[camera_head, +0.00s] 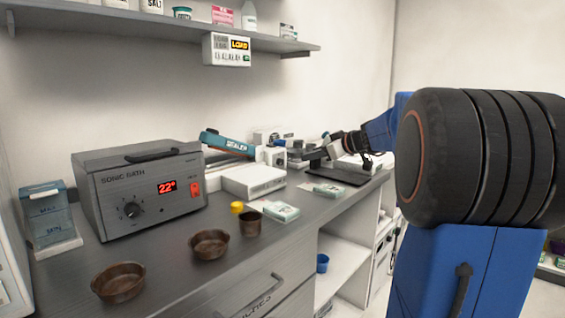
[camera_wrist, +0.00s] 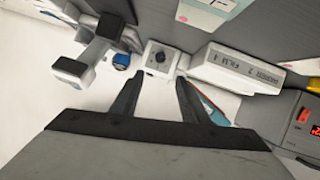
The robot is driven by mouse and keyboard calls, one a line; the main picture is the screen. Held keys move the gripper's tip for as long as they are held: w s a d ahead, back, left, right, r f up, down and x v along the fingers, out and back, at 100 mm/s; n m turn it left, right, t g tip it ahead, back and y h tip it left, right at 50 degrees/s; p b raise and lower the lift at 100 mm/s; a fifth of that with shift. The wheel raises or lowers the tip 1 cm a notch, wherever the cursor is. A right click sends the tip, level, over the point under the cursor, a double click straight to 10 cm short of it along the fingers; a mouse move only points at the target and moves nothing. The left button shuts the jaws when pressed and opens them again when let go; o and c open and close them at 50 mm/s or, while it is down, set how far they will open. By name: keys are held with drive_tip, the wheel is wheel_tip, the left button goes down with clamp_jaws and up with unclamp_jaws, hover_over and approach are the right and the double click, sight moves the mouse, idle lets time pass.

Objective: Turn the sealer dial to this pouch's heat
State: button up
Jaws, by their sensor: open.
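The sealer (camera_head: 226,143) lies at the back of the counter, with a teal arm lettered SEALER. A white control box (camera_head: 273,156) stands at its right end. In the wrist view, a round dark dial (camera_wrist: 160,57) sits on this box, ahead of and between my fingertips; its setting is too small to read. My gripper (camera_wrist: 156,90) is open, empty and apart from the dial. In the head view, my gripper is small, near the back right of the counter. Packets (camera_head: 281,212) (camera_head: 328,190) lie on the counter; I cannot tell which is the pouch.
A white box (camera_wrist: 235,68) beside the dial bears print including "7" and "FILM 4". A grey press-like device (camera_wrist: 100,40) stands on its other side. The sonic bath (camera_head: 140,188) shows 22°. Brown bowls (camera_head: 118,283) stand in front. A shelf (camera_head: 180,25) hangs above.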

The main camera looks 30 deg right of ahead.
sight(282, 162)
drive_tip(key=x, duration=1.6)
drive_tip(key=shift+w+a+f, duration=0.1)
drive_tip(key=shift+a, duration=0.05)
drive_tip(key=shift+c, duration=0.2)
clamp_jaws()
